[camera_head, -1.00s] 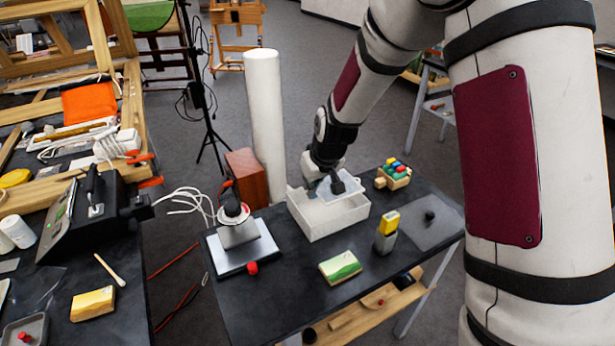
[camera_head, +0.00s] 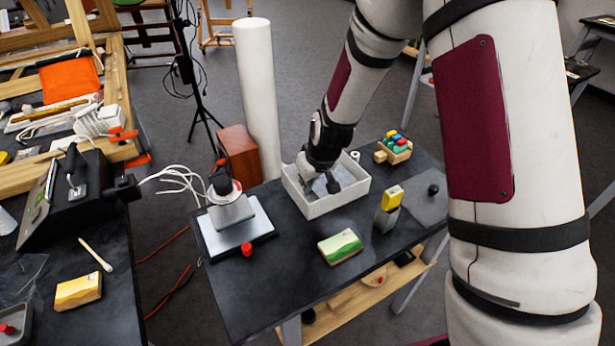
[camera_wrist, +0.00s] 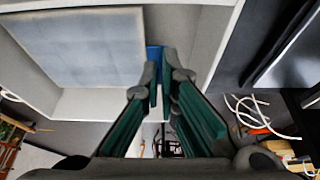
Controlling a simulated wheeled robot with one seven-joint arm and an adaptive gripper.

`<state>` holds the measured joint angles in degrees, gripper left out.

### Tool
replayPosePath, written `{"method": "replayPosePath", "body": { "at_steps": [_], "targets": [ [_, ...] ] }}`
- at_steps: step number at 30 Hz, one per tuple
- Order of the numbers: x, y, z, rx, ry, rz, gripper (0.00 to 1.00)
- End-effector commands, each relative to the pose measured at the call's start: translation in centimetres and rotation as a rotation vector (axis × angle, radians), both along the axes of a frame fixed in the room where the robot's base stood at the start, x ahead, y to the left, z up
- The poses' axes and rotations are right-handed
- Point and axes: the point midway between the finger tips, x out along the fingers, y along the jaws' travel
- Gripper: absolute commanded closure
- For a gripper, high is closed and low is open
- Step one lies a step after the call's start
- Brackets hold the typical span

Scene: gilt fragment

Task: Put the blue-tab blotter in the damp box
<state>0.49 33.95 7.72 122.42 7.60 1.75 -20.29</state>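The damp box (camera_head: 322,207) is a white open-topped box on the dark table. My gripper (camera_head: 326,186) reaches down inside it. In the wrist view my gripper (camera_wrist: 164,76) has its fingertips close together around a blue tab (camera_wrist: 153,54). A pale, square, speckled sheet, the blue-tab blotter (camera_wrist: 80,45), lies beside the fingertips at the tab, within the white walls of the box. The fingers hide part of the tab. I cannot tell whether the blotter touches the box floor.
A metal stand on a plate (camera_head: 235,235) stands left of the box. A green-topped block (camera_head: 340,247), a yellow-topped holder (camera_head: 388,208) and a wooden tray of coloured pieces (camera_head: 394,148) are around it. A tall white roll (camera_head: 258,100) stands behind. The table front is clear.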

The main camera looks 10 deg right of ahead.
Motion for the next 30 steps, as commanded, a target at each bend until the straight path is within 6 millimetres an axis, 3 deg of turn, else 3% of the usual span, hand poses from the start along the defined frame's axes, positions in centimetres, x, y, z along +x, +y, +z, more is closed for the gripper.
{"method": "replayPosePath", "body": {
  "at_steps": [30],
  "targets": [
    [-0.03, 0.02, -1.17, 0.000, 0.001, 0.000, 1.00]
  ]
}}
